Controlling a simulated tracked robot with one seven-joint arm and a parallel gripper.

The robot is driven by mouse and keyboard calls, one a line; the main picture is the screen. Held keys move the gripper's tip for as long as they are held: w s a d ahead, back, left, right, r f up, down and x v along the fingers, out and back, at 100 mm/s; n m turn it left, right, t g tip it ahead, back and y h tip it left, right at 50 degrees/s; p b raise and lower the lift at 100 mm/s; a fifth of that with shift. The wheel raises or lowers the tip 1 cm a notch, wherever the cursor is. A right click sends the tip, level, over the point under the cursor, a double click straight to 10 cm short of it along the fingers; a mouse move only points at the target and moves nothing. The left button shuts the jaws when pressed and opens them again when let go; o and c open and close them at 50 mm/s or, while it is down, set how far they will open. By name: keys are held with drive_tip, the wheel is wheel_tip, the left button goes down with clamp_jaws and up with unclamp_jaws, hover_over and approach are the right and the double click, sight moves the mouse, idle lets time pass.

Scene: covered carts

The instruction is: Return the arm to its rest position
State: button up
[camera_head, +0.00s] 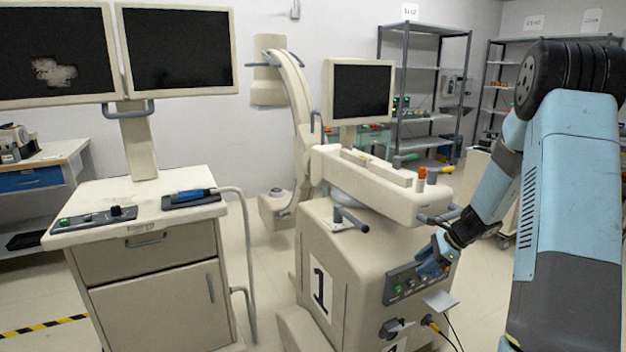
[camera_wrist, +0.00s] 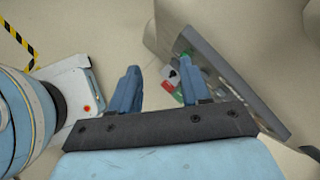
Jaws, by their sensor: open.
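My arm (camera_head: 568,190) reaches from the right side of the head view down and left toward the front of a beige medical cart (camera_head: 330,235) marked "1". My gripper (camera_head: 432,262) is close in front of the cart's dark control panel (camera_head: 400,288), and I cannot tell whether it touches. In the wrist view the two blue fingers (camera_wrist: 160,92) are apart with nothing held between them. The panel (camera_wrist: 235,85) shows beyond and right of the fingers, with a red and a green control near the right finger.
A bar handle (camera_head: 350,218) and an arm with a screen (camera_head: 360,92) project from the cart above my gripper. A cable plug (camera_head: 432,322) hangs below the panel. A second cart with two monitors (camera_head: 150,260) stands left. Shelves (camera_head: 425,90) stand behind.

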drive_tip(key=s+a+r+n+h, duration=0.2)
drive_tip(key=s+a+r+n, duration=0.25)
drive_tip(key=s+r, duration=0.4)
drive_tip(key=s+a+r+n+h, duration=0.1)
drive_tip(key=s+a+r+n, duration=0.4)
drive_tip(key=r, duration=0.7)
drive_tip(key=s+r+n+t+h, duration=0.1)
drive_tip(key=s+r+n, duration=0.3)
drive_tip(key=s, duration=0.6)
drive_tip(key=s+r+n+t+h, duration=0.1)
drive_tip(key=s+r+n, duration=0.3)
drive_tip(key=s, duration=0.6)
drive_tip(key=shift+r+n+t+h, duration=0.15)
drive_tip(key=shift+n+t+h, duration=0.25)
drive_tip(key=shift+n+h, duration=0.65)
